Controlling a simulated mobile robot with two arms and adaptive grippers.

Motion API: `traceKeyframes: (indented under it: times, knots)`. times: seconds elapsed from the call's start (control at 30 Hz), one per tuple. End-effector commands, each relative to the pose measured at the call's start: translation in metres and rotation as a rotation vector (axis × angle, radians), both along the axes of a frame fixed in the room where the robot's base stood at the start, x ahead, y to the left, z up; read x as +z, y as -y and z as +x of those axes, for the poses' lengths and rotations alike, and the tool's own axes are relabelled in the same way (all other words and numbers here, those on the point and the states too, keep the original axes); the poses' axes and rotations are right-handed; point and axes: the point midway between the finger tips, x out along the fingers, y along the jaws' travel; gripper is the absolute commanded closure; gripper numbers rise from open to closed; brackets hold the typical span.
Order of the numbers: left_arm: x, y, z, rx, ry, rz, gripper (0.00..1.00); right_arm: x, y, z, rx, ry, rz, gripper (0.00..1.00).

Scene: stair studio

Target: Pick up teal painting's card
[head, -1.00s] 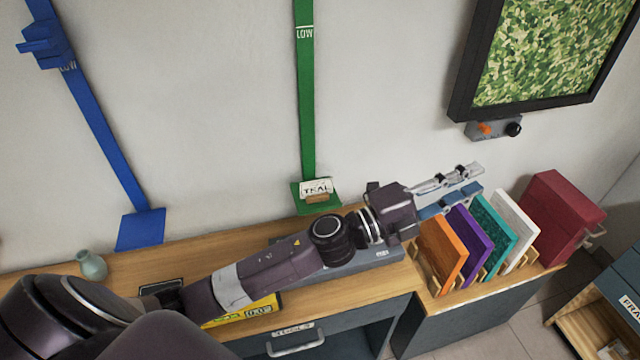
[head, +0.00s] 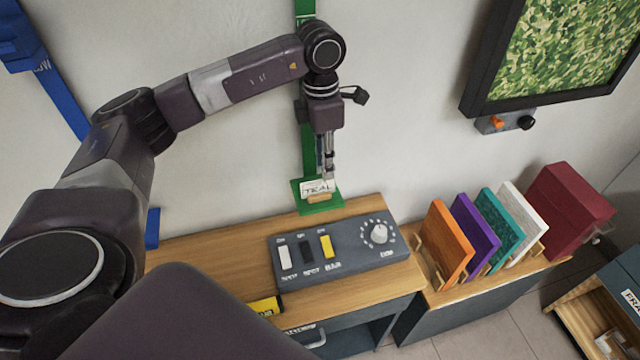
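The white card lettered TEAL (head: 314,187) stands in a small wooden holder (head: 320,198) on the green base (head: 305,207) at the foot of the green strip on the wall. My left gripper (head: 328,178) points down with its fingertips right at the card's upper edge, overlapping it in the picture. I cannot tell whether the fingers touch the card, or how wide they are apart, as they show nearly edge-on. The teal painting (head: 497,232) stands in the wooden rack at the right. My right gripper is not in view.
A grey control box (head: 340,258) with switches and a dial sits on the wooden desk (head: 210,255). Orange (head: 446,243), purple (head: 475,238) and white (head: 522,222) panels share the rack with a red box (head: 568,210) beside it. A framed green picture (head: 560,50) hangs at upper right.

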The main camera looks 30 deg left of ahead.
Motion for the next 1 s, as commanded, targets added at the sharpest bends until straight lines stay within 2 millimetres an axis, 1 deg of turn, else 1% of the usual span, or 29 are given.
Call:
traceKeyframes:
  times: [0.03, 0.13, 0.3, 0.47, 0.6, 0.77, 0.87, 1.0]
  knots:
    - [0.003, -0.009, -0.001, 0.007, -0.005, 0.027, 0.75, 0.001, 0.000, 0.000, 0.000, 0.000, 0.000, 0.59]
    - [0.002, -0.018, -0.003, 0.015, -0.013, 0.054, 0.75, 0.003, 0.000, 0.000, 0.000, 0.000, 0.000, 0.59]
    - [-0.016, -0.018, -0.003, 0.015, -0.015, 0.052, 0.75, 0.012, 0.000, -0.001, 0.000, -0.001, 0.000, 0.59]
    - [-0.029, -0.018, -0.003, 0.015, -0.015, 0.050, 0.75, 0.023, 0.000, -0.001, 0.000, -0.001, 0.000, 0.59]
    - [-0.045, -0.018, -0.003, 0.014, -0.016, 0.049, 0.75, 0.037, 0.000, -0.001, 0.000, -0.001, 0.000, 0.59]
    - [-0.066, -0.018, -0.002, 0.014, -0.014, 0.049, 0.75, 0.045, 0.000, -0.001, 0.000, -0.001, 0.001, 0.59]
    - [-0.072, -0.018, -0.002, 0.014, -0.012, 0.049, 0.75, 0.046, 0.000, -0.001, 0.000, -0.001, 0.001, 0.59]
    - [-0.073, -0.018, -0.002, 0.013, -0.011, 0.049, 0.75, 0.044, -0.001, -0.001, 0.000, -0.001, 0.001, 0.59]
